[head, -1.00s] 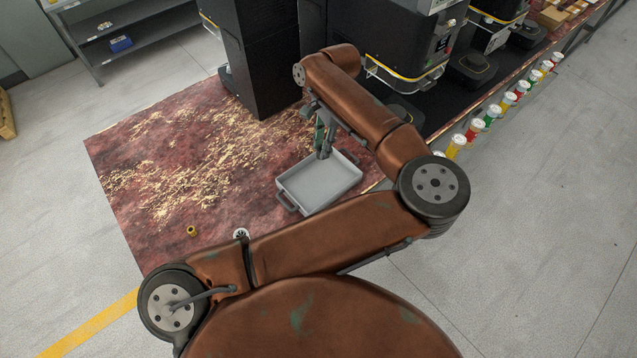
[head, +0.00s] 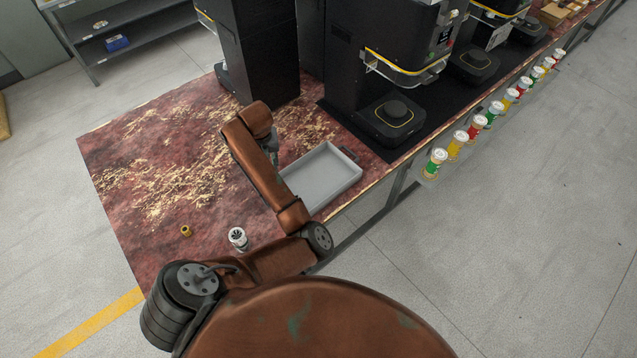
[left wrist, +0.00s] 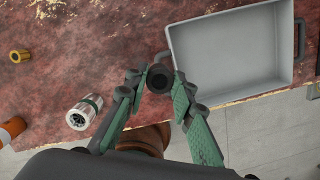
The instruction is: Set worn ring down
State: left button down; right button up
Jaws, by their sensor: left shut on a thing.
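The worn ring (left wrist: 158,78) is a small, dark, round piece with a dark centre, held between the green fingertips of my left gripper (left wrist: 157,80). In the left wrist view it is just left of the grey tray's edge. In the head view my left gripper (head: 273,152) is mostly hidden behind my arm, at the tray's left side, so the ring does not show there. How high the ring is above the table I cannot tell. My right gripper is in neither view.
The grey tray (head: 322,180) is empty on the mottled red table (head: 150,200). Black machines (head: 385,70) line the back. Several coloured cans (head: 461,139) line the right. Bare tabletop lies left.

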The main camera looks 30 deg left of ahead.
pick_arm(q)
jog(key=shift+s+d+f+m, duration=0.1)
jog(key=shift+s+f+m, duration=0.25)
jog(key=shift+f+m, duration=0.25)
jog(key=shift+s+d+f+m, duration=0.1)
jog(key=shift+s+f+m, duration=0.2)
jog(key=shift+f+m, duration=0.3)
jog(key=shift+d+f+m, duration=0.15)
jog(key=shift+f+m, duration=0.1)
jog(key=shift+m, duration=0.05)
jog(key=w+d+f+b, duration=0.4)
jog(key=w+d+b, duration=0.1)
jog(key=w, duration=0.2)
send_over(307, 189)
jog(key=shift+s+f, duration=0.1)
jog(key=shift+f, duration=4.35)
jog(key=shift+f+b, duration=0.3)
jog(key=shift+f, duration=0.25)
